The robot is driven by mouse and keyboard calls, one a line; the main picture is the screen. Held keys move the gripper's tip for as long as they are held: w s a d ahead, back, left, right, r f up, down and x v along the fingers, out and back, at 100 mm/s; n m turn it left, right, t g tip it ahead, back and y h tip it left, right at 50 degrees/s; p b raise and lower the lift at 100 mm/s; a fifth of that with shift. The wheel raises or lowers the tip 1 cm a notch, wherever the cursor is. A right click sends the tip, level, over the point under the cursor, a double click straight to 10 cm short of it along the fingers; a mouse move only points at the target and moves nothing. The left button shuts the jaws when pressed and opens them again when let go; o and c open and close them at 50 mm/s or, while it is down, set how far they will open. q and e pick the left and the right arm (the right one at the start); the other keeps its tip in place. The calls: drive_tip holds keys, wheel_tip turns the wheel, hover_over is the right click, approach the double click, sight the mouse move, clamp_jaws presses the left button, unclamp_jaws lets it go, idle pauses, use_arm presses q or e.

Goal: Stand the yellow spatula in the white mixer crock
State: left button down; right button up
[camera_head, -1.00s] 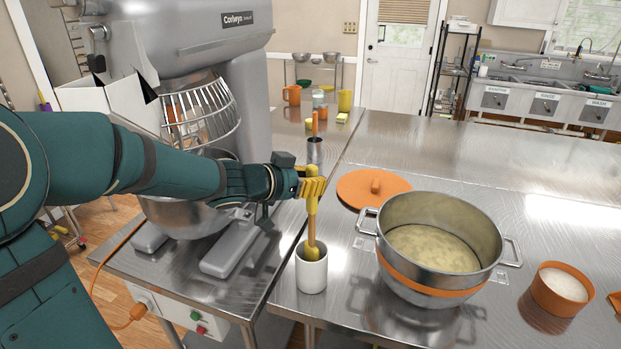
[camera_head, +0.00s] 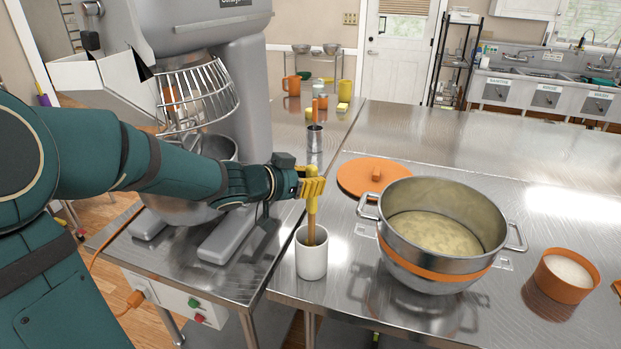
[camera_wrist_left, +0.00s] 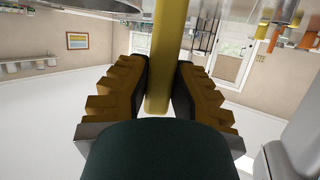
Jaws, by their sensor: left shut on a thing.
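The yellow spatula (camera_head: 311,204) is upright, its lower end inside the white mixer crock (camera_head: 311,262) and hidden by the crock's wall. The crock stands upright near the left front edge of the steel table. My left gripper (camera_head: 312,187) is shut on the spatula's handle above the crock's mouth. In the left wrist view the yellow handle (camera_wrist_left: 166,65) runs between the two ridged fingers of the left gripper (camera_wrist_left: 163,92). Whether the spatula touches the crock's floor cannot be seen. My right gripper is not in view.
A large steel pot (camera_head: 440,275) with an orange band stands right of the crock, with an orange lid (camera_head: 360,180) behind. An orange bowl (camera_head: 563,278) is farther right. A grey mixer (camera_head: 245,105) stands left. A steel cylinder (camera_head: 314,142) stands behind.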

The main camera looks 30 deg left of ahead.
use_arm(q)
drive_tip(key=shift+f, duration=0.45)
drive_tip(key=c, duration=0.9)
unclamp_jaws()
drive_tip(key=shift+r, duration=0.1)
drive_tip(key=p+v, duration=0.2)
drive_tip(key=v, duration=0.1)
